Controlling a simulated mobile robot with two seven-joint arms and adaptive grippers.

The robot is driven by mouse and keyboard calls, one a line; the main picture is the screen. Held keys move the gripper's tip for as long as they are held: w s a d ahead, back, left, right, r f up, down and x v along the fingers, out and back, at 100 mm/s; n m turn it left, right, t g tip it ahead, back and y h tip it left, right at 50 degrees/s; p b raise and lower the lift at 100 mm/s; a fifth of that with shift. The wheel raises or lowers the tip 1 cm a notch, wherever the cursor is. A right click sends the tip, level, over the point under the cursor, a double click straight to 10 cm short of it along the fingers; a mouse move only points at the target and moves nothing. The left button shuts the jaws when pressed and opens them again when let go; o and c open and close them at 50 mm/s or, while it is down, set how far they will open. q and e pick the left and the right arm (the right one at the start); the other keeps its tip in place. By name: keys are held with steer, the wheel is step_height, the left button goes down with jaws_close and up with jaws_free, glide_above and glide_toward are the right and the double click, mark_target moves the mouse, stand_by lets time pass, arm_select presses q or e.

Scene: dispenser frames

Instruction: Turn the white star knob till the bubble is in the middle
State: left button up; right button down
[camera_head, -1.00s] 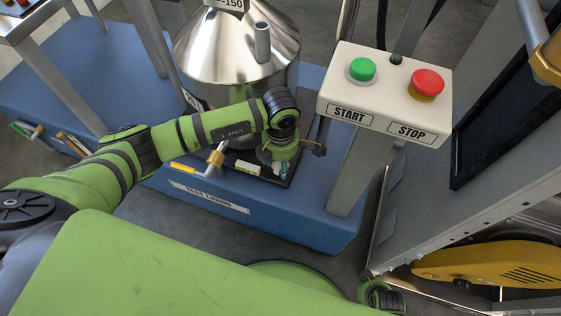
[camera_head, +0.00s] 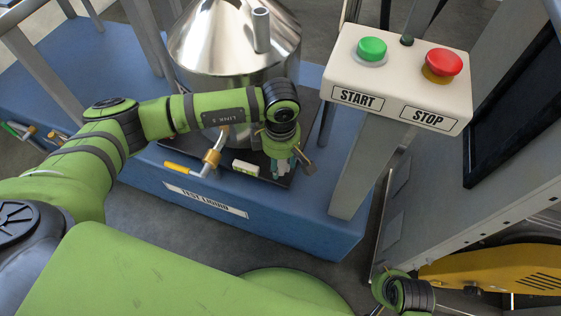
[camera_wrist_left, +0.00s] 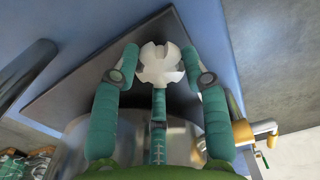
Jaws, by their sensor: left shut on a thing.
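A small level with a yellow-green vial (camera_head: 244,168) lies on the plate just left of the gripper. Its bubble is too small to make out.
A shiny steel cone-topped vessel (camera_head: 230,45) stands behind my left wrist. A yellow-handled valve (camera_head: 200,165) is left of the level. A START/STOP box (camera_head: 400,80) on a post is close on the right. The blue base (camera_head: 290,235) carries a TEST LIQUID label.

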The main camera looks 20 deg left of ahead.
mark_target(280, 165)
stand_by(0.3)
arm_select(q)
steer(key=o, duration=1.2)
steer(key=shift+c, duration=0.2)
steer(key=shift+r, duration=0.3)
step_height(280, 165, up, 11)
steer(key=shift+r, duration=0.2)
steer(key=shift+s, duration=0.1)
